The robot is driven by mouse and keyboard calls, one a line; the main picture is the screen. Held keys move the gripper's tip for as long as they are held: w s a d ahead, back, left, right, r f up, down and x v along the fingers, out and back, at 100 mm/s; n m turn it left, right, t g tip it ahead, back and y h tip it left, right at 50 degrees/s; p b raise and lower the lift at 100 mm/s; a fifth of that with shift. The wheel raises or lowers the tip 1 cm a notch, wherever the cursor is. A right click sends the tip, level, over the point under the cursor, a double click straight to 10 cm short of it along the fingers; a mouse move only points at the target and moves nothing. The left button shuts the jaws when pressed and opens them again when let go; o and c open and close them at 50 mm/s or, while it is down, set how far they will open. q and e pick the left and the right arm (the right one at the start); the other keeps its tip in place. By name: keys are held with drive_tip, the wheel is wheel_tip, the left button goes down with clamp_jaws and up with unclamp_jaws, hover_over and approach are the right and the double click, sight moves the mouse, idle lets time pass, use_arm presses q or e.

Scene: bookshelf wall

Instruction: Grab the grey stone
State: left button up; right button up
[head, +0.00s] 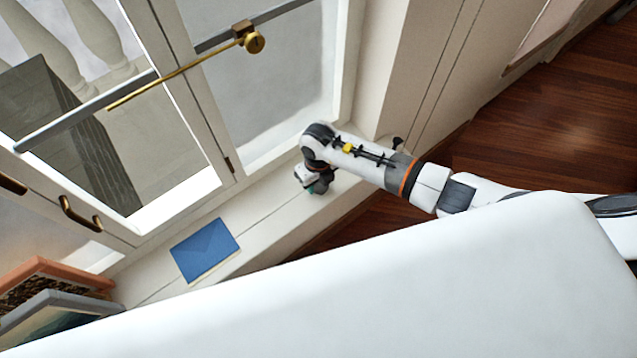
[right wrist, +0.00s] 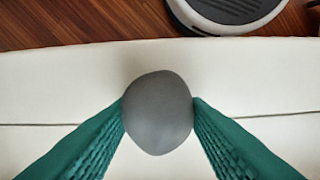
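The grey stone (right wrist: 158,112) is a smooth rounded lump over the white window sill (right wrist: 60,85) in the right wrist view. The two green fingers of my right gripper (right wrist: 158,104) meet its left and right sides, with no gap showing. I cannot tell whether the stone rests on the sill or is just above it. In the head view my right gripper (head: 319,186) points down at the sill, and I cannot make out the stone there. My left gripper is not in view.
A blue envelope-like book (head: 205,250) lies on the sill to the left. Framed pictures (head: 50,295) stand at the lower left. A window with a brass latch (head: 254,42) borders the sill. Dark wood floor (head: 540,130) lies at the right.

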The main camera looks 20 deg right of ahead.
drive_tip(key=c, duration=0.4)
drive_tip(key=shift+o, duration=0.2)
drive_tip(key=shift+r, duration=0.1)
